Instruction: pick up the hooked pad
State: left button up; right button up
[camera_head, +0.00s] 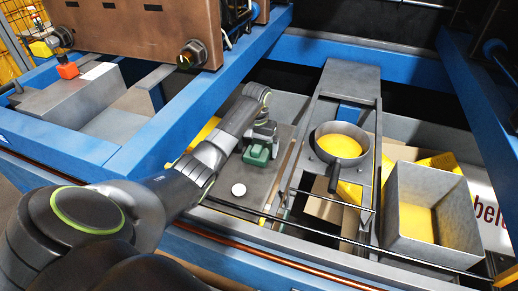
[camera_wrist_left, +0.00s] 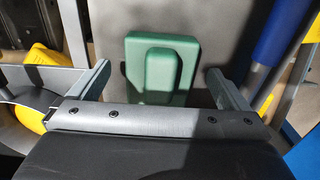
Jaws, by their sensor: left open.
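A green pad (camera_head: 257,155) with a raised block on its face lies on a dark grey plate; I take it for the hooked pad, though no clear hook shows. It also shows in the left wrist view (camera_wrist_left: 162,68), near the upper middle. My left gripper (camera_head: 262,140) is right at the pad in the head view and partly covers it. In the left wrist view the left gripper (camera_wrist_left: 160,82) is open, with one finger on each side of the pad and a visible gap to both. Nothing is held. My right gripper is not in view.
A round pan (camera_head: 341,147) with yellow contents and a dark handle stands on a metal frame to the right. A grey bin (camera_head: 433,212) with yellow inside is farther right. Blue beams (camera_head: 205,94) enclose the area.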

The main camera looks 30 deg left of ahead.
aim_at(257, 146)
pick_arm(q)
jog(key=shift+f, duration=1.25)
jog(key=c, duration=1)
jog(key=shift+r, duration=0.3)
notch_tip(257, 146, up, 6)
jog(key=shift+w+f+b, duration=0.1)
jog(key=shift+b, duration=0.7)
notch_tip(257, 146, up, 3)
jog(key=shift+p, duration=0.45)
notch_tip(257, 146, down, 5)
jog(key=b, duration=0.5)
jog(key=shift+f+b, duration=0.1)
jog(key=shift+b, duration=0.2)
